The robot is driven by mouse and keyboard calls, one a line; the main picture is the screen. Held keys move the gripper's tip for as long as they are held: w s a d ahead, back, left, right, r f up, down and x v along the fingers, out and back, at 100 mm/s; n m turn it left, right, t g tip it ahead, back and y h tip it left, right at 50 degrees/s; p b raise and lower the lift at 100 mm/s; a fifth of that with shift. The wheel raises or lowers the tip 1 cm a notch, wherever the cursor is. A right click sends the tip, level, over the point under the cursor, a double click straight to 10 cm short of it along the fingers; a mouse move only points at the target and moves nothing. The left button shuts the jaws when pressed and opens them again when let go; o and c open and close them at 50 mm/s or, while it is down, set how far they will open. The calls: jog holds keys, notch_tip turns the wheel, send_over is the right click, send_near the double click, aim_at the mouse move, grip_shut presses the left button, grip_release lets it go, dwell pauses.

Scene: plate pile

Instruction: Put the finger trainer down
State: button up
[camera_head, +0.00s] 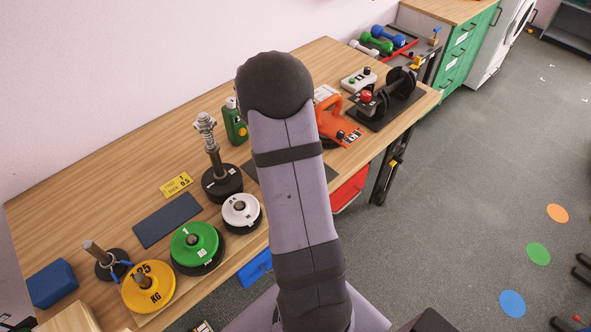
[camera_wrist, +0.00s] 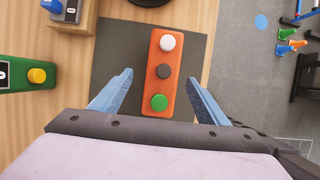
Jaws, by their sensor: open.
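In the wrist view, the finger trainer (camera_wrist: 162,72), an orange bar with white, dark grey and green buttons in a row, lies over a dark mat (camera_wrist: 115,55) on the wooden table. My gripper (camera_wrist: 163,96) is open, with one blue finger left of the bar and one right. Both fingers stand apart from its sides, and there is a gap on each side. Whether the bar rests fully on the mat cannot be told from above. In the head view, my arm hides the finger trainer and my fingers, and part of the mat (camera_head: 327,174) shows beside the arm.
A green device with a yellow knob (camera_wrist: 37,75) lies to the left in the wrist view. In the head view, weight discs (camera_head: 195,245) stand front left, an orange device (camera_head: 335,118) and a black stand (camera_head: 385,105) right. The table edge drops to the floor.

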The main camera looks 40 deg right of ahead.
jog(key=shift+s+d+f, duration=0.2)
jog(key=shift+d+f, duration=0.05)
jog(key=shift+f, duration=0.25)
jog(key=shift+p+x, duration=0.6)
jog(key=shift+x, duration=1.4)
jog(key=shift+c, duration=0.6)
jog(key=shift+d, duration=0.1)
jog(key=c, duration=1.4)
jog(key=shift+o, duration=0.2)
jog(key=shift+r, duration=0.1)
notch_tip(320, 180, up, 10)
jog(key=shift+b, duration=0.4)
